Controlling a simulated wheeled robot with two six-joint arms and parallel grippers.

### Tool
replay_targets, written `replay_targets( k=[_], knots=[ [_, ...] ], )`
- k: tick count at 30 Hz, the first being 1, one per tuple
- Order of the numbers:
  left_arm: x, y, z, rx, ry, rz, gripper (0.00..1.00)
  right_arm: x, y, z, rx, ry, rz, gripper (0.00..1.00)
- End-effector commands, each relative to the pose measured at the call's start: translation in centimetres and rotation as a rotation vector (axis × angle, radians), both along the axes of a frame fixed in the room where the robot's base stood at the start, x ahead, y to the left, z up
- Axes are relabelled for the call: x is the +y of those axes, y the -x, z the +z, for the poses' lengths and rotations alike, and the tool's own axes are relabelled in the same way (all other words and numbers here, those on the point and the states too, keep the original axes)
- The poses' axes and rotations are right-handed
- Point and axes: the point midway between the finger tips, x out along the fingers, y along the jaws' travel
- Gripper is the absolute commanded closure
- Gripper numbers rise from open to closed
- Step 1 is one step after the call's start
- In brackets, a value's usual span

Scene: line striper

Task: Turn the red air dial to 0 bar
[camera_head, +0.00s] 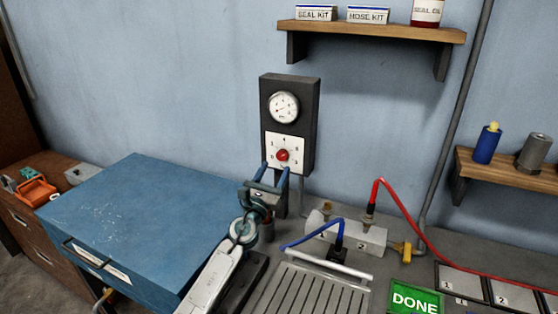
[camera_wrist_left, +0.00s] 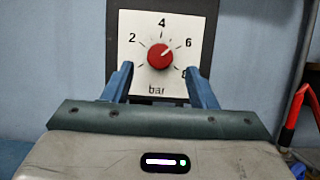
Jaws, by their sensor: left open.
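The red air dial (camera_head: 283,155) is a round knob on a white scale plate (camera_head: 299,144), low on a dark panel on the wall. In the left wrist view the red dial (camera_wrist_left: 160,56) sits near the middle of its plate (camera_wrist_left: 132,18), with 2, 4, 6, 8 and "bar" readable. Its pale mark seems to point up and right, toward 6. My left gripper (camera_head: 275,167) is open, its blue fingers just below the dial in the head view. In the wrist view the fingers (camera_wrist_left: 160,70) stand either side of the dial, apart from it. My right gripper is not in view.
A round gauge (camera_head: 284,107) is above the dial. A blue cabinet (camera_head: 140,220) stands at left. Right of my arm are a grey block (camera_head: 365,238) with red and blue hoses, a slatted tray (camera_head: 310,290) and a green DONE sign (camera_head: 414,298). Shelves hang above and at right.

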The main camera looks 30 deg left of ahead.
Motion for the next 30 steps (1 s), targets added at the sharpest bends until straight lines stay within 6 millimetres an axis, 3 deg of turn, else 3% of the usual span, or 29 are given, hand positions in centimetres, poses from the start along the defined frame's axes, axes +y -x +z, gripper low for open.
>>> replay_targets(
  k=[7,18,19,25,30],
  knots=[
    [0.2,-3.1,1.3,0.0,0.0,0.0,0.48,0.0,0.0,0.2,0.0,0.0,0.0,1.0],
    [0.2,-3.7,1.5,0.001,0.0,-0.001,0.48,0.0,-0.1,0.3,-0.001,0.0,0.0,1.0],
    [0.2,-3.7,1.5,0.001,0.0,-0.001,0.5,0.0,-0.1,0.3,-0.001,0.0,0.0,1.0],
    [0.2,-3.7,1.5,0.001,0.001,-0.001,0.89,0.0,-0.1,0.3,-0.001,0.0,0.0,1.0],
    [0.2,-3.7,1.5,0.001,0.004,-0.001,0.93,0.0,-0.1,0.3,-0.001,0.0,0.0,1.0]
  ],
)
